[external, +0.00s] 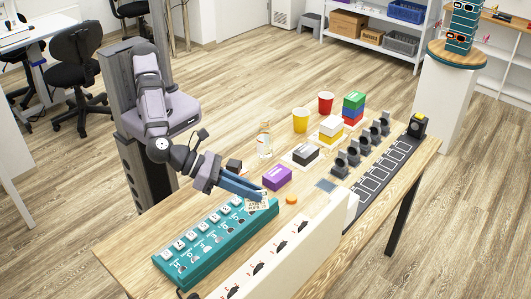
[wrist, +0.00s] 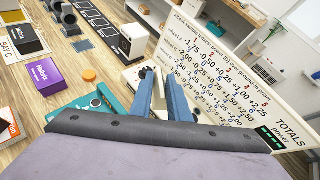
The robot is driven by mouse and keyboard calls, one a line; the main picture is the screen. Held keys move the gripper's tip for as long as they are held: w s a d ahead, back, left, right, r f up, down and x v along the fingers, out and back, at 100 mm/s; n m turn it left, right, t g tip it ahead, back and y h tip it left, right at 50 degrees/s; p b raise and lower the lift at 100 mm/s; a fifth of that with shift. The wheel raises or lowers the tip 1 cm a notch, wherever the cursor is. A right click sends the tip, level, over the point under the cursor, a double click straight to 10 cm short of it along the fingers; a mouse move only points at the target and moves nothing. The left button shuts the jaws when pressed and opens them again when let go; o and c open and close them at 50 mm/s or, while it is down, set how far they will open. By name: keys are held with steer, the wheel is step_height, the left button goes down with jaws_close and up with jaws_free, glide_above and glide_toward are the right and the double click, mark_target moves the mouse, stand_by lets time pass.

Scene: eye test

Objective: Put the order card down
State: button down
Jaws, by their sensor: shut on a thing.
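The order card (external: 259,202) is a small white card with dark print at the tip of my gripper (external: 256,195) in the external view. My gripper is shut on it. The card appears over the far right end of the teal lettered rack (external: 195,262); I cannot tell whether it touches the rack or hangs just above. In the wrist view, my gripper's two blue fingers (wrist: 160,84) point away from the camera. A white piece with dark marks (wrist: 133,76) shows by their tips, probably the card; most of it is hidden.
A purple box (external: 277,177) and an orange disc (external: 291,200) lie beside the gripper. A long white panel (external: 312,243) stands along the near edge. A bottle (external: 264,140), a yellow cup (external: 300,120) and a red cup (external: 326,103) stand farther back. Bare wood (external: 225,187) shows behind the rack.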

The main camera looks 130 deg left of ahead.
steer(key=s+d+f+m+t+h+p, duration=0.1)
steer(key=s+d+f+m+h, duration=0.15)
steer(key=s+d, duration=1.25)
steer(key=s+a+f+n+g+y, duration=0.3)
steer(key=s+a+n+g+y, duration=0.15)
steer(key=s+a, duration=0.9)
steer(key=shift+t, duration=0.35)
steer(key=shift+w+a+f, duration=0.2)
steer(key=shift+w+f, duration=0.05)
steer(key=shift+f, duration=1.45)
steer(key=shift+w+a+f, duration=0.2)
steer(key=shift+a+f, duration=0.05)
steer(key=shift+f, duration=1.5)
steer(key=shift+w+a+f, duration=0.2)
steer(key=shift+w+f, duration=0.05)
steer(key=shift+f, duration=1.45)
steer(key=c, duration=1.7)
jaws_free()
steer(key=shift+o, duration=0.2)
